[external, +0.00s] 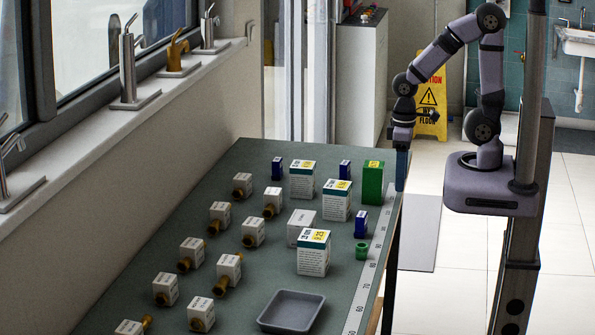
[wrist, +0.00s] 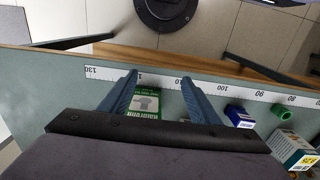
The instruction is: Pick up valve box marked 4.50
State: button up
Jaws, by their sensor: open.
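Three white boxes with teal bands and yellow price labels stand on the green-grey table: one at the back (external: 302,182), one in the middle (external: 336,203) and one nearer the front (external: 313,257). The labels are too small to read surely, so I cannot tell which is marked 4.50. Part of one labelled box (wrist: 292,155) shows at the right edge of the wrist view. My gripper (external: 401,175) is open, fingers down, at the table's far right edge beside the green box (external: 372,184). In the wrist view, the green box (wrist: 146,100) shows between the fingers of my gripper (wrist: 163,88).
Blue boxes (external: 361,224), a green ring (external: 361,251) and a plain white box (external: 300,227) stand near the labelled boxes. Several small white boxes with brass fittings fill the left side. A grey tray (external: 291,328) lies at the front. A ruler strip (external: 371,272) runs along the right edge.

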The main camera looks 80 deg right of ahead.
jog(key=shift+o, duration=1.3)
